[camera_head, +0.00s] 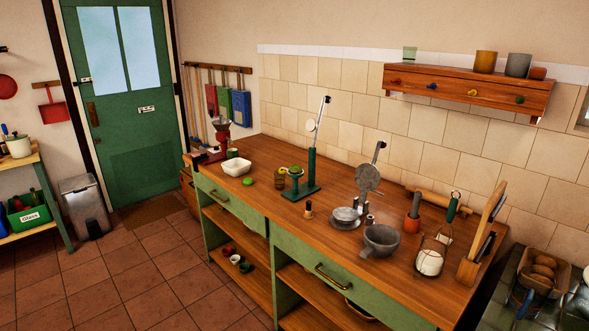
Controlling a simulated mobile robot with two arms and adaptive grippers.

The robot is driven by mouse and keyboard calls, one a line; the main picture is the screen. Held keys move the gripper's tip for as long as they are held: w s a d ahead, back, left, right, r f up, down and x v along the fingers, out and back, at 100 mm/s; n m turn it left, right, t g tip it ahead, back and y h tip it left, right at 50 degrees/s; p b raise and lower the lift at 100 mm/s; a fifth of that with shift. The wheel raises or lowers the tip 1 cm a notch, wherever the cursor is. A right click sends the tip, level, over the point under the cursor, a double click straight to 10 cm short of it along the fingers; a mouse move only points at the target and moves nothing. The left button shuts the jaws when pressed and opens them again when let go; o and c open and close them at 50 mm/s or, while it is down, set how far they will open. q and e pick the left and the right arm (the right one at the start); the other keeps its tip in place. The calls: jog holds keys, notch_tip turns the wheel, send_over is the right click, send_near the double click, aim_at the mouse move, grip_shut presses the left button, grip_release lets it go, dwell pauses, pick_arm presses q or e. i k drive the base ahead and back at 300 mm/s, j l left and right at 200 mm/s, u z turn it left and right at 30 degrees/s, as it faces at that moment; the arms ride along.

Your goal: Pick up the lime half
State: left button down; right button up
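A small bright green piece (249,182), which looks like the lime half, lies on the wooden counter (265,203) near its front edge. A second green piece (295,169) sits on top of a dark green lever press (312,172), whose arm is raised. I cannot tell whether this second piece is a lime half too. Neither of my grippers is in view.
A white bowl (236,167) and red grinder (222,140) stand left of the green piece. A small yellowish jar (280,179) stands close to its right. A grey mortar (381,240) and grey scale (346,217) stand farther right. The floor before the counter is clear.

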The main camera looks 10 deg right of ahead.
aim_at(294, 168)
jog(key=i+u, duration=0.25)
jog(key=i, duration=0.35)
jog(key=i+j+u, duration=0.15)
jog(key=i+u, duration=0.2)
jog(key=i, duration=0.75)
jog(key=i+l+u, duration=0.15)
jog(key=i+u, duration=0.2)
jog(key=i, duration=0.7)
jog(key=i+z, duration=0.25)
jog(key=i, duration=0.15)
jog(key=i+j+z, duration=0.2)
jog(key=i, duration=0.15)
jog(key=i+j+z, duration=0.25)
jog(key=i, duration=0.15)
